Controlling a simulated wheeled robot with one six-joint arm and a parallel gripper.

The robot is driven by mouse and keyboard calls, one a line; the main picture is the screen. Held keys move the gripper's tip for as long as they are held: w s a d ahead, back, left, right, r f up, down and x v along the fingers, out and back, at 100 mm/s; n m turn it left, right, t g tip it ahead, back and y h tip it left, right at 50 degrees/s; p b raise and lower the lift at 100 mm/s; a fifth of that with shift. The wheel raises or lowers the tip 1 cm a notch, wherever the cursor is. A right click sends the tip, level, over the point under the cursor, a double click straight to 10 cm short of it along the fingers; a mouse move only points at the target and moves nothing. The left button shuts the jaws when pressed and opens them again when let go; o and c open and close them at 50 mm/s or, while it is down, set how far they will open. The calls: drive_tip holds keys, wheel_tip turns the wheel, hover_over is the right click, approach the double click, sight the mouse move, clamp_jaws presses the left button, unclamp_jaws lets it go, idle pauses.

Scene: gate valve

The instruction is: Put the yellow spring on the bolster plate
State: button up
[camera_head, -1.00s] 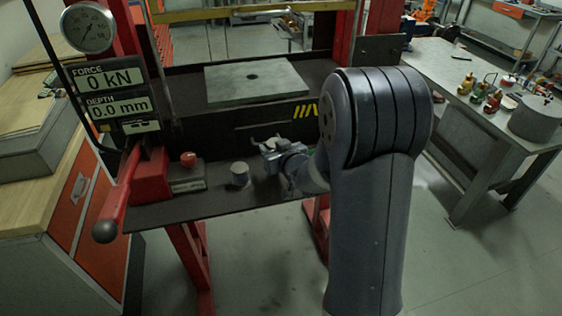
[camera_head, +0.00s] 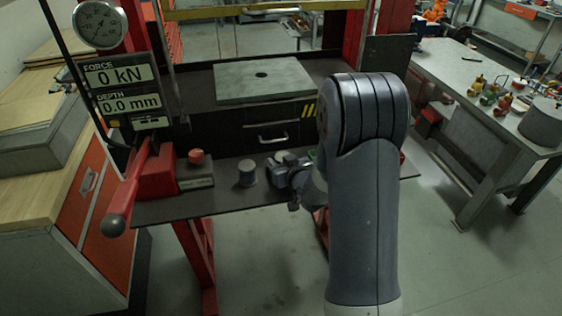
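The bolster plate (camera_head: 285,88) is a grey square plate with a dark central hole, lying flat on the press bed. Its top is bare apart from the hole. I cannot make out a yellow spring; my arm covers part of the shelf. My gripper (camera_head: 287,165) is low over the dark front shelf, below and in front of the plate. It is just right of a grey cylinder (camera_head: 247,173). Its fingers are small and dark, so their opening is unclear, and I see nothing held.
A red lever (camera_head: 125,198) and a red knob (camera_head: 196,157) are at the shelf's left. A small green thing (camera_head: 312,154) shows beside my arm. A drawer (camera_head: 270,137) lies under the plate. A workbench (camera_head: 470,115) with several small parts stands right.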

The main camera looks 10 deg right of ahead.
drive_tip(key=o, duration=0.5)
drive_tip(key=shift+c, duration=0.2)
